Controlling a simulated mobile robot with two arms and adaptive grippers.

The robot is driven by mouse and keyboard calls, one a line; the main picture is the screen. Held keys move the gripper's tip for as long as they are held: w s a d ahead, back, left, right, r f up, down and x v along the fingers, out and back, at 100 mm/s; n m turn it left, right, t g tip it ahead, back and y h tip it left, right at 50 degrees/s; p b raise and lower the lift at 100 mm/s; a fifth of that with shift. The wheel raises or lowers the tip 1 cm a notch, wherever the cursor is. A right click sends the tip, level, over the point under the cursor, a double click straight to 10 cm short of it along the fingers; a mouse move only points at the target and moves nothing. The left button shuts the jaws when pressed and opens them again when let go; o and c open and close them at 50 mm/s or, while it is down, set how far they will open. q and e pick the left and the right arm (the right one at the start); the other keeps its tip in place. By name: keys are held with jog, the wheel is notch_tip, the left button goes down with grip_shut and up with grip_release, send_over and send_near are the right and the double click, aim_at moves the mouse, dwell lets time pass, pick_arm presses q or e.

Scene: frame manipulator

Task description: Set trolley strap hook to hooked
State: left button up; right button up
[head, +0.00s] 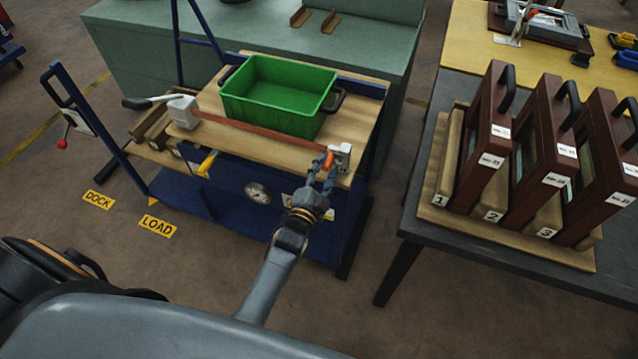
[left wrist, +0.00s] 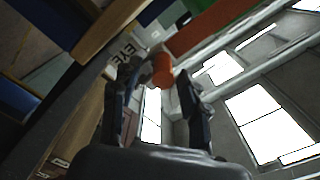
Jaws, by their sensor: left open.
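The trolley (head: 232,203) has a wooden top (head: 258,146) and a blue frame. A reddish-orange strap (head: 262,130) runs along its near side, from a white bracket (head: 184,110) at the left to a pale metal catch (head: 341,154) at the right. The orange hook end (head: 328,160) is beside the catch; I cannot tell whether it is engaged. My left gripper (head: 321,175) is open just below the hook end. In the left wrist view an orange end (left wrist: 162,72) shows between the open fingertips (left wrist: 161,92). My right gripper is not in view.
A green crate (head: 275,112) stands on the trolley top behind the strap. A yellow lever (head: 207,163) and a round gauge (head: 258,192) are on the trolley's front. A dark table (head: 405,205) with several framed panels (head: 482,145) stands at right. Floor between is clear.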

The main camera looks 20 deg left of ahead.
pick_arm(q)
jog(key=s, duration=1.1)
jog(key=shift+s+d, duration=0.15)
jog(key=shift+f, duration=0.1)
jog(key=s+d+f+n+g+h, duration=0.15)
jog(key=s+f+g, duration=0.35)
jog(key=f, duration=0.8)
jog(key=s+d+f+n+g, duration=0.1)
jog(key=s+f+n+g, duration=0.2)
jog(key=s+f, duration=0.7)
jog(key=s+a+f+n+g, duration=0.2)
jog(key=s+a+f+g, duration=0.1)
jog(key=s+f, duration=0.6)
jog(key=s+a+f+n+g+y, duration=0.1)
jog(key=s+a+f+g, duration=0.3)
jog(key=s+f, duration=0.5)
jog(key=s+n+g, duration=0.1)
jog(key=s+g, duration=0.1)
jog(key=s, duration=0.3)
jog(key=shift+s+a, duration=0.2)
jog(key=shift+w+y, duration=0.1)
jog(key=shift+y, duration=0.15)
jog(key=shift+c, duration=0.2)
